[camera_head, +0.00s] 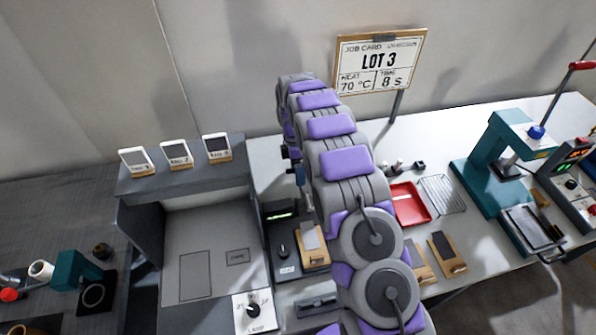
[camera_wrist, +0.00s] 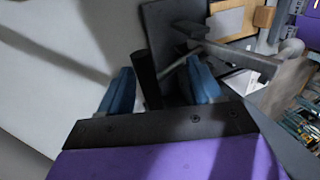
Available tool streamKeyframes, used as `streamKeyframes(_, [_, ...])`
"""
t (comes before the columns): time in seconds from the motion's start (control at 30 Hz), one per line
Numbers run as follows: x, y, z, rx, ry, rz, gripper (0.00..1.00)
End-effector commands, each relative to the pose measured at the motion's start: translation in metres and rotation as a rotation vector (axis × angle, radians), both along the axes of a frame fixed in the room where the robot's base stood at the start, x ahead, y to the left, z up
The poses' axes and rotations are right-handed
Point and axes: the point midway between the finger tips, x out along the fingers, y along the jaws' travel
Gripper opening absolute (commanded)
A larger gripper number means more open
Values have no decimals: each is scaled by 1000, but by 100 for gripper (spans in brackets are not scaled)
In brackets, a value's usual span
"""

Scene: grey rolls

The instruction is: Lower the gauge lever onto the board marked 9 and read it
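The gauge (camera_head: 281,216), a dark unit with a lit green display, stands left of my arm. A wooden board (camera_head: 315,259) with a pale grey piece lies at its right side; I cannot read a 9 on it. My gripper (camera_head: 302,192) is above the gauge, partly hidden by my arm. In the wrist view, its blue fingers (camera_wrist: 160,86) are apart, with a black upright handle (camera_wrist: 146,75) between them. The handle looks like the lever's, but I cannot tell whether the fingers touch it. A grey bar (camera_wrist: 235,58) runs beyond the fingers. The display reading is too small.
Two more boards (camera_head: 447,255) lie right of my arm. A red tray (camera_head: 409,203), a wire rack (camera_head: 442,194) and a teal press (camera_head: 499,165) stand on the right. A grey booth (camera_head: 210,235) with three cards on top is left. A LOT 3 sign (camera_head: 379,62) stands behind.

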Motion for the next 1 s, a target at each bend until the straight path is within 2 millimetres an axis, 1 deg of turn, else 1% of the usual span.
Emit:
streamKeyframes(0.03, [0,0,0,0,0,0,59])
streamKeyframes(0.07, [0,0,0,0,0,0,56])
streamKeyframes(0.63, [2,-1,-2,1,0,-1,2])
streamKeyframes(0.67, [2,-1,-2,0,0,-1,0])
streamKeyframes(1.0, [2,-3,-1,4,-20,-1,0])
